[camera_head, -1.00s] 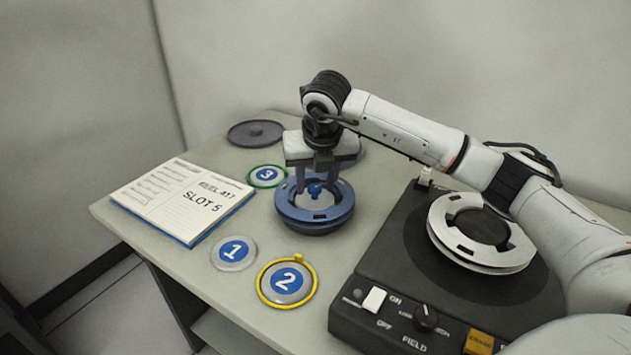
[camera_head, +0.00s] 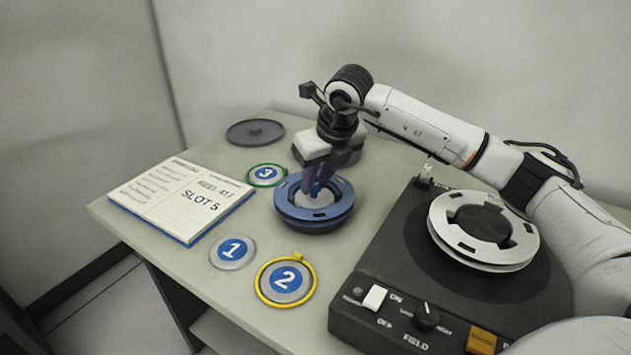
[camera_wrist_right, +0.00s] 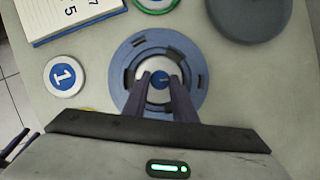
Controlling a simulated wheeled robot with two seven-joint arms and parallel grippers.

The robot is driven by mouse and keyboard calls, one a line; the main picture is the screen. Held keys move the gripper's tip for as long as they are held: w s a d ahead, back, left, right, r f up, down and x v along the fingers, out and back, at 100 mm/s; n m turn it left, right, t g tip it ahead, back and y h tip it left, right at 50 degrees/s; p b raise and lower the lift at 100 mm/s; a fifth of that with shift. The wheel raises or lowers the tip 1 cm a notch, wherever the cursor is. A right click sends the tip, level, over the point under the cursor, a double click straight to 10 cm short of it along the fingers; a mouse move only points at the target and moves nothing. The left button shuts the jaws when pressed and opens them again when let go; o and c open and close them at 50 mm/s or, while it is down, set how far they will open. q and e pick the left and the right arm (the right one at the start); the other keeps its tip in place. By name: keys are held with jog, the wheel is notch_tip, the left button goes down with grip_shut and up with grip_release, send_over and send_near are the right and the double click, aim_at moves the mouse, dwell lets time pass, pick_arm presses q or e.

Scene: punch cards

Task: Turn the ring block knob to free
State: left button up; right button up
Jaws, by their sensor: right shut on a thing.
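The ring block is a round blue reel-like ring (camera_head: 290,208) on the table, with a pale hub and a small blue knob at its centre. In the right wrist view the ring (camera_wrist_right: 197,88) lies straight ahead, and the blue knob (camera_wrist_right: 160,79) shows between the fingertips. My right gripper (camera_head: 318,188) comes down over the hub and is shut on the knob. In the head view the fingers partly hide the knob. I cannot read any marking on it.
An open notebook (camera_head: 170,190) reading "SLOT 5" lies left. Discs numbered 1 (camera_head: 233,252), 2 (camera_head: 286,283) and 3 (camera_head: 266,174) lie around the ring. A dark lid (camera_head: 255,132) lies behind. A black machine (camera_head: 385,280) with a white reel (camera_head: 470,255) stands right.

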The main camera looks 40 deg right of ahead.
jog(key=n, duration=0.1)
jog(key=n+y, duration=0.1)
jog(key=n, duration=0.1)
jog(key=n+p, duration=0.1)
jog(key=shift+d+r+y, duration=0.15)
jog(key=shift+d+y, duration=0.1)
jog(key=shift+y, duration=0.15)
jog(key=n, duration=0.3)
jog(key=shift+w+g+y+p, duration=0.1)
jog(key=shift+g+y+p, duration=0.2)
jog(key=shift+y+p, duration=0.1)
jog(key=shift+d+n+y+p, duration=0.1)
jog(key=shift+n+y+p, duration=0.2)
jog(key=shift+n, duration=0.5)
pick_arm(q)
jog(key=shift+s+a+r, duration=0.2)
jog(key=shift+s+r, duration=0.1)
jog(key=shift+r, duration=0.35)
pick_arm(e)
jog(key=shift+w+n+g, duration=0.1)
jog(key=shift+n+g, duration=0.3)
jog(key=shift+n, duration=0.1)
pick_arm(q)
jog(key=shift+a+f, duration=0.1)
pick_arm(e)
jog(key=o, duration=0.9)
jog(key=shift+c, duration=0.2)
jog(key=shift+o, duration=0.9)
